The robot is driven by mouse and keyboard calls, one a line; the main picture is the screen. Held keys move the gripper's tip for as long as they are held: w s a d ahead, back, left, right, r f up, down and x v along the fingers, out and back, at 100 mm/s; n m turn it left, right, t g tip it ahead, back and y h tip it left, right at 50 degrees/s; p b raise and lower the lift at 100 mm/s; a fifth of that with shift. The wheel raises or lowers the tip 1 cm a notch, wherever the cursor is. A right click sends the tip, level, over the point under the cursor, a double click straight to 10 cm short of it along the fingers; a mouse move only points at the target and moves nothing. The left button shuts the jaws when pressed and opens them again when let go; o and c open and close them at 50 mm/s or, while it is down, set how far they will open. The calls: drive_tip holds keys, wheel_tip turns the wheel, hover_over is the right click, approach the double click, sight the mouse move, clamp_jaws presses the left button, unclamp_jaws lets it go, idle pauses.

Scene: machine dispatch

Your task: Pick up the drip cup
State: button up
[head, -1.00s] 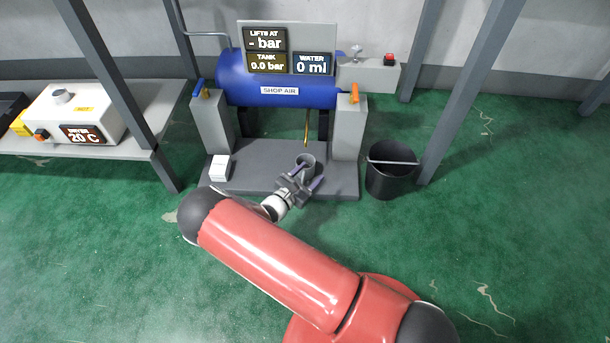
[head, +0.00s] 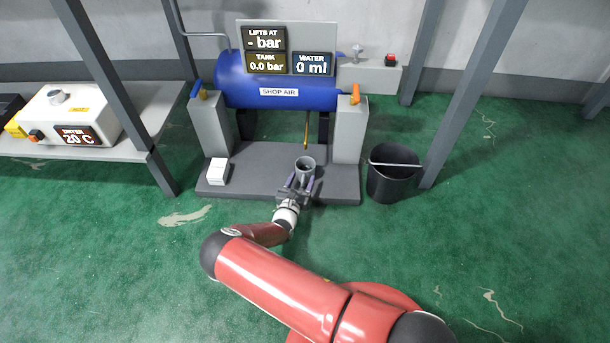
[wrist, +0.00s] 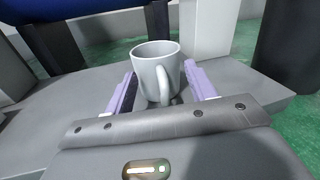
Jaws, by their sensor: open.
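The drip cup (head: 305,166) is a grey mug standing upright on the dark grey base plate, below the brass drain pipe of the blue tank. In the wrist view the cup (wrist: 154,66) stands straight ahead, its handle facing my gripper. My gripper (head: 299,182) is open, low at the front of the base plate. Its two purple fingers (wrist: 163,88) lie one on each side of the cup's lower part, with the handle between them. Whether either finger touches the cup cannot be told.
The blue shop air tank (head: 280,92) sits above, between two grey posts. A white box (head: 218,171) stands on the base plate (head: 255,187) at left. A black bucket (head: 391,182) stands on the floor at right. A shelf with the dryer (head: 70,115) is at far left.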

drive_tip(key=shift+w, duration=0.2)
clamp_jaws()
drive_tip(key=shift+r, duration=0.1)
idle(0.4)
